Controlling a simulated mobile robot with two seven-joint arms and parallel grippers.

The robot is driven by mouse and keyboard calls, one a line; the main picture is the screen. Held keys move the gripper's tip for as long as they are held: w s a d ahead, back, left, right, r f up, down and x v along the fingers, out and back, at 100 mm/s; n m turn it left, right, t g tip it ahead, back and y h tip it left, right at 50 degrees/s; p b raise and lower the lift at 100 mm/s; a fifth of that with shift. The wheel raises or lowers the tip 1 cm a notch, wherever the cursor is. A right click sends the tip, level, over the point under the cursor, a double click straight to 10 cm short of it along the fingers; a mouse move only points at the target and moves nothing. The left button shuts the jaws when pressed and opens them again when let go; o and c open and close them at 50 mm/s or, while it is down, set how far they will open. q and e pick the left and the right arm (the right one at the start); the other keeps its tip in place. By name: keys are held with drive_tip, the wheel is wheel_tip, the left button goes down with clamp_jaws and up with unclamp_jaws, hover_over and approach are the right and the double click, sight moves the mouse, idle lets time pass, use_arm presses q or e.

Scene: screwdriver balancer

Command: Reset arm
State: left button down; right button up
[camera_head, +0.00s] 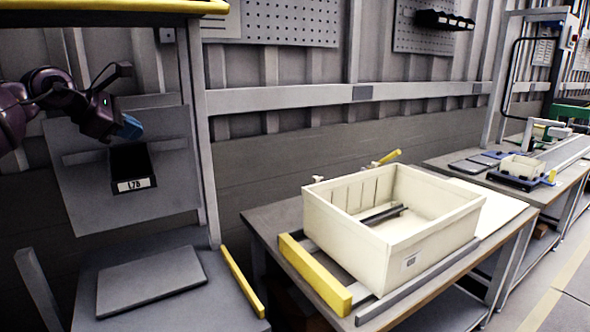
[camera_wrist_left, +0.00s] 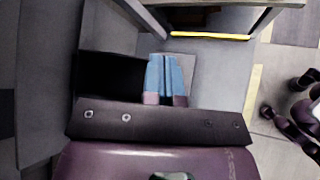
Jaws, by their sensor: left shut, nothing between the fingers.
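My left gripper (camera_head: 131,127) comes in from the left on a purple arm, with its blue fingers just above a black bin (camera_head: 133,168) labelled on its front. In the left wrist view the blue fingers (camera_wrist_left: 165,76) lie side by side, shut and empty. The dark opening of the bin (camera_wrist_left: 108,76) shows beside them on the left. I cannot tell whether the fingers touch the bin's rim. My right gripper is not in view.
A cream crate (camera_head: 405,257) holding dark rods (camera_head: 383,214) stands on the workbench. A yellow bar (camera_head: 313,272) lies along its left side. A grey panel (camera_head: 80,190) is behind the bin, and a grey post (camera_head: 203,130) stands to its right.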

use_arm(q)
drive_tip(key=s+d+n+t+h, duration=0.1)
drive_tip(key=s+d+n+h, duration=0.1)
drive_tip(key=d+n+h, duration=0.95)
drive_tip(key=s+d+f+n+t+y, duration=0.25)
drive_tip(key=d+f+n+t, duration=0.25)
drive_tip(key=f+n, duration=0.4)
drive_tip(key=s+a+f+n+y, duration=0.2)
drive_tip(key=s+f+n+y, duration=0.2)
drive_tip(key=f+n, duration=0.4)
drive_tip(key=s+a+f+n+t+y, duration=0.1)
drive_tip(key=s+f+n+y, duration=0.25)
drive_tip(key=f+n, duration=0.45)
drive_tip(key=s+a+f+n+y, duration=0.25)
drive_tip(key=s+f+n, duration=0.2)
drive_tip(key=f, duration=0.65)
drive_tip(key=s+a+f+n+g+y, duration=0.2)
drive_tip(key=s+f+n, duration=0.2)
drive_tip(key=s+f, duration=0.5)
drive_tip(key=s+a+f+n+g+y, duration=0.2)
drive_tip(key=s+f, duration=0.8)
drive_tip(key=s, duration=0.6)
drive_tip(key=shift+s+f+n+g+y, duration=0.2)
drive_tip(key=shift+n+g+y, duration=0.3)
drive_tip(key=shift+n, duration=0.4)
drive_tip(key=shift+w, duration=0.1)
